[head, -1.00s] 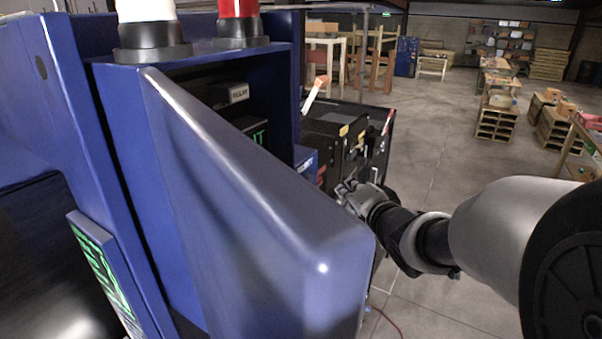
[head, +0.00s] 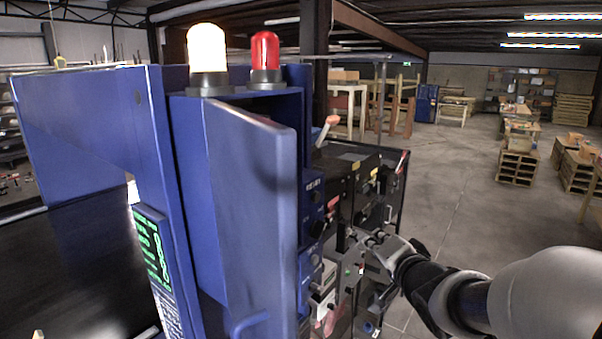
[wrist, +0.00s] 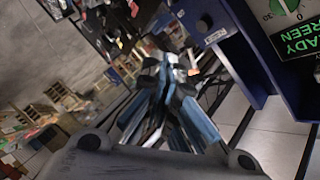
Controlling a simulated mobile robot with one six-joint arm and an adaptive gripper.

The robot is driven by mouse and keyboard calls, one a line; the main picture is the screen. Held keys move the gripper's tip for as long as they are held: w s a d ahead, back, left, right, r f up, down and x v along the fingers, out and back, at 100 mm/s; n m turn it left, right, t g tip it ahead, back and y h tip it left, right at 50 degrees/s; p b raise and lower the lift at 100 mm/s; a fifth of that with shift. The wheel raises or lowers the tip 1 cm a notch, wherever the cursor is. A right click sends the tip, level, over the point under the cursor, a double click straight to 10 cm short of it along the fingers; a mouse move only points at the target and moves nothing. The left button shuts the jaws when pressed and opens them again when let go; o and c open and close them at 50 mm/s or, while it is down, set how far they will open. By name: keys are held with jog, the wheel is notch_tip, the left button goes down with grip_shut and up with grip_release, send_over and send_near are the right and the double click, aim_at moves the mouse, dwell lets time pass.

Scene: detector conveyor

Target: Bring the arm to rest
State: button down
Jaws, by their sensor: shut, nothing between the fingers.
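My gripper (head: 378,248) is at the end of my arm, to the right of the blue detector cabinet (head: 155,130), in front of the dark equipment with knobs and levers. In the wrist view my gripper (wrist: 165,75) has its fingers together with nothing between them. I cannot tell whether its tips touch the equipment behind in the head view. The cabinet's blue door (head: 250,200) stands open towards me and hides the cabinet's inside.
A lit white lamp (head: 207,55) and a red lamp (head: 265,55) stand on the cabinet. A dark conveyor belt (head: 85,250) runs at the left. Dark control equipment (head: 350,175) stands close behind my gripper. Grey floor (head: 460,190) is open at the right; pallets (head: 517,165) stand farther back.

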jog(key=s+d+f+n+g+h+b, duration=0.25)
jog(key=s+f+g+h+b, duration=0.2)
jog(key=s+f+b, duration=0.95)
jog(key=s+a+f+n+g+y+b, duration=0.1)
jog(key=s+a+f+n+g+b, duration=0.1)
jog(key=s+f, duration=0.7)
jog(key=s+a+f+n+g+y+b, duration=0.1)
jog(key=s+a+f+n+g+b, duration=0.2)
jog(key=s+f+b, duration=0.4)
jog(key=shift+s+f+n+g, duration=0.45)
jog(key=shift+s+f+n, duration=0.45)
jog(key=shift+s, duration=0.35)
jog(key=shift+a, duration=0.2)
